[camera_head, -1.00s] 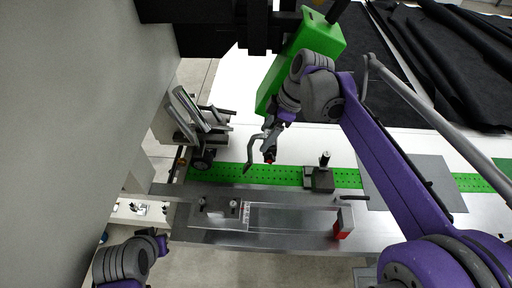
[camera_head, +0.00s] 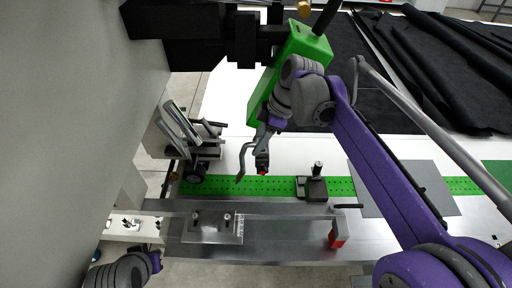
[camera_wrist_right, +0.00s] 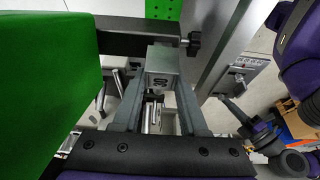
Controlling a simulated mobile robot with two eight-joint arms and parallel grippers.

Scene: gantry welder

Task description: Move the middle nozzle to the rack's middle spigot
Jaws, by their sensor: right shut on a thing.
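My right gripper (camera_head: 262,158) hangs above the bench beside the green box. A steel plate (camera_head: 212,232) with two dark upright studs and a marked strip lies on the bench at lower left, perhaps the rack; I cannot tell which stud is the middle spigot. Small metal pins stand on a white ledge (camera_head: 118,233) farther left. My left gripper is out of view.
A dark clamp block (camera_head: 313,188) stands on the green perforated strip (camera_head: 342,188). A red block (camera_head: 338,232) is at the bench's front. Grey sheet (camera_head: 375,190) lies right.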

